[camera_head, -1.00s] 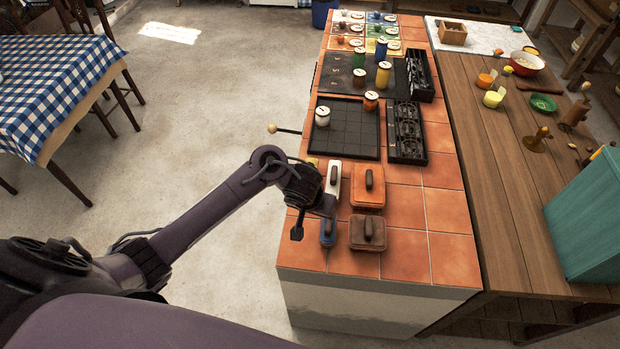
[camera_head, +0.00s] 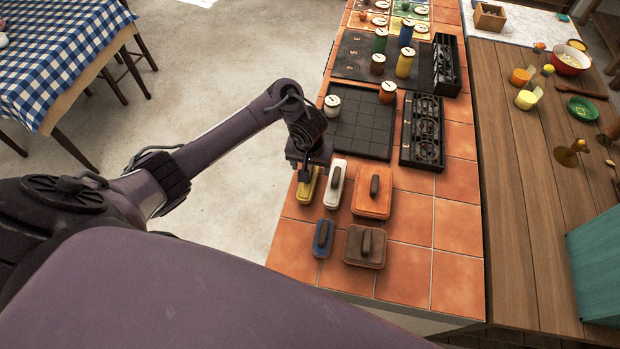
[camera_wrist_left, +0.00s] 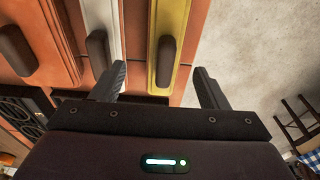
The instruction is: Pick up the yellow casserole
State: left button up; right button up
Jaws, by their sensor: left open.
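The yellow casserole (camera_head: 304,195) is a narrow lidded dish with a dark handle, at the left edge of the tiled counter. It also shows in the left wrist view (camera_wrist_left: 183,22), where its dark handle lies between and beyond my open fingers. My left gripper (camera_head: 304,174) is over the far end of the yellow casserole and hides part of it. In the left wrist view my left gripper (camera_wrist_left: 163,84) is open and empty, one finger near the white casserole and one past the counter edge. My right gripper is not in view.
A white casserole (camera_head: 331,196) stands close to the right of the yellow one. Orange (camera_head: 362,206), blue (camera_head: 318,249) and brown (camera_head: 354,259) casseroles stand nearby. A dark grid board (camera_head: 372,141) with jars lies behind. Bare tiles (camera_head: 410,221) are to the right.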

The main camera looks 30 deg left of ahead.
pick_arm(q)
jog(key=f, duration=0.2)
jog(key=shift+a+f, duration=0.35)
jog(key=shift+f, duration=0.05)
jog(key=shift+w+f+b, duration=0.15)
jog(key=shift+f, duration=0.35)
jog(key=shift+w+f+b, duration=0.15)
jog(key=shift+f, duration=0.35)
jog(key=c, duration=1.3)
jog(key=shift+r, duration=0.1)
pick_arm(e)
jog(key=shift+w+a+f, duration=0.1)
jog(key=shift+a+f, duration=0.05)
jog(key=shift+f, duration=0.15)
